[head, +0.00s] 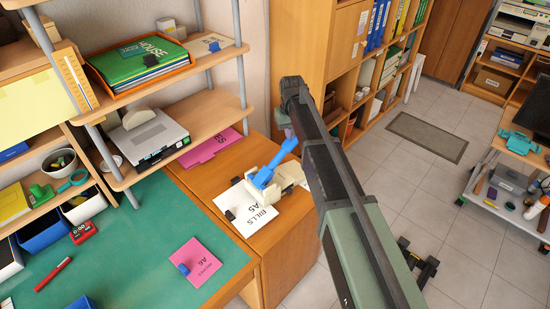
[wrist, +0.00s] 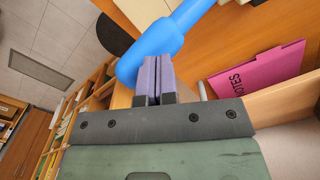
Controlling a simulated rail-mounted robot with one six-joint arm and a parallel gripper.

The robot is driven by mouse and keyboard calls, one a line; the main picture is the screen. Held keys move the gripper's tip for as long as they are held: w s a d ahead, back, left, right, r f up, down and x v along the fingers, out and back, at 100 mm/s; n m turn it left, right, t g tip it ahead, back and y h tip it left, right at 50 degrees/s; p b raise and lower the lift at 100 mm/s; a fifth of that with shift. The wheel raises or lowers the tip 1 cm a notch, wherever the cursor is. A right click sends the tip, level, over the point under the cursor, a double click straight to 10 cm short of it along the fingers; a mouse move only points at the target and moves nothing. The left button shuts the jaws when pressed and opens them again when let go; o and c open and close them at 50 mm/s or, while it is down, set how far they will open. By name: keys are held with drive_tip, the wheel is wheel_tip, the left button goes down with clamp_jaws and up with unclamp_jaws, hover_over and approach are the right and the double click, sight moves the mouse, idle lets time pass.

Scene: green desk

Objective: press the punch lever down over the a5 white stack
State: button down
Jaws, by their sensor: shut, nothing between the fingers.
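The punch (head: 287,177) is cream-coloured and stands on the wooden cabinet top. Its blue lever (head: 267,176) is raised, slanting up to the right. The white stack (head: 248,212), marked BILLS A5, lies at the punch with its far edge hidden under it. A black clip sits on its left edge. My gripper (head: 288,131) is at the lever's raised end, partly hidden by my arm. In the wrist view its purple fingers (wrist: 154,77) are shut and empty, with the blue lever (wrist: 160,42) just past their tips. I cannot tell whether they touch.
A pink NOTES folder (head: 210,146) lies behind the punch, and a pink A6 pad (head: 194,262) lies on the green desk. A shelf with a grey device (head: 148,138) stands at left. A tall bookcase (head: 318,45) stands behind.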

drive_tip(key=shift+f+b, duration=0.45)
drive_tip(key=shift+f, duration=0.2)
drive_tip(key=shift+w+d+f+b, duration=0.2)
drive_tip(key=shift+d+f+b, duration=0.05)
drive_tip(key=shift+f+b, duration=0.25)
drive_tip(key=shift+w+d+f+b, duration=0.2)
drive_tip(key=shift+f+b, duration=0.2)
drive_tip(key=shift+b, duration=0.1)
drive_tip(key=shift+w+d+f+b, duration=0.15)
drive_tip(key=shift+d+f+b, duration=0.05)
drive_tip(key=shift+f+b, duration=0.35)
drive_tip(key=shift+w+d+f+b, duration=0.15)
drive_tip(key=shift+d+f+b, duration=0.05)
drive_tip(key=shift+f+b, duration=0.3)
drive_tip(key=shift+w+d+f+b, duration=0.15)
drive_tip(key=shift+f+b, duration=0.4)
drive_tip(key=shift+w+d+f+b, duration=0.1)
drive_tip(key=shift+f+b, duration=0.45)
drive_tip(key=shift+f, duration=0.15)
